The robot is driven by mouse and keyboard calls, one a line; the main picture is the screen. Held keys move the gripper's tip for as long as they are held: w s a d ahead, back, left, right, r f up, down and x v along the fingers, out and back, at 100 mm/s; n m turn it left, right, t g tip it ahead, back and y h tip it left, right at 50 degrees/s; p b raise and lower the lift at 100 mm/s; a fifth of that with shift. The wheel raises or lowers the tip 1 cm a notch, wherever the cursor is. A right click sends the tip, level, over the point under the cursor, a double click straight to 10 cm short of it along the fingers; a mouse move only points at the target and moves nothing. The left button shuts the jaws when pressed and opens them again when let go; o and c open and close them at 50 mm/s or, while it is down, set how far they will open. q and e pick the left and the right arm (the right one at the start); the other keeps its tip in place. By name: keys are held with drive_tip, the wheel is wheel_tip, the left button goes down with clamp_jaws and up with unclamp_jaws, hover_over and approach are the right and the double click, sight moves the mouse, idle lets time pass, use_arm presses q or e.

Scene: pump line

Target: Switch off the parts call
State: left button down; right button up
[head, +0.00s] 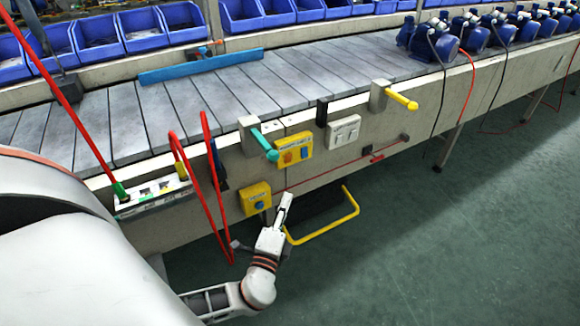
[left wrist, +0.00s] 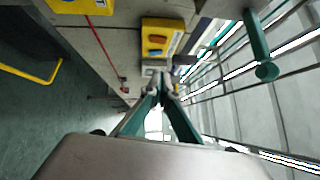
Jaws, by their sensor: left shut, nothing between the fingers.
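I cannot read which control is the parts call. A yellow box (head: 293,149) with an orange and a blue control is on the conveyor's side; it also shows in the left wrist view (left wrist: 163,38). A white two-part switch plate (head: 343,132) is to its right. A lower yellow box (head: 256,198) has a blue round button. A teal-handled lever (head: 263,143) and a yellow-handled lever (head: 400,98) stick out. My left gripper (head: 284,203) is shut and empty, right of the lower box in the picture and below the two-control box. My right gripper is out of view.
A red cable (head: 217,190) loops down left of my gripper. A yellow bar (head: 340,222) juts out low to its right. A red cord (head: 335,176) runs along the conveyor's side. Blue motors (head: 440,40) stand on the conveyor (head: 215,95).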

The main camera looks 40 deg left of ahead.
use_arm(q)
approach(292, 156)
drive_tip(key=w+d, duration=0.1)
drive_tip(key=w, duration=0.3)
drive_tip(key=shift+w+a+r, duration=0.2)
drive_tip(key=shift+w+a, duration=0.15)
drive_tip(key=shift+a, duration=0.45)
drive_tip(key=shift+w+a+r, duration=0.2)
drive_tip(key=shift+w+a, duration=0.2)
drive_tip(key=shift+a, duration=0.35)
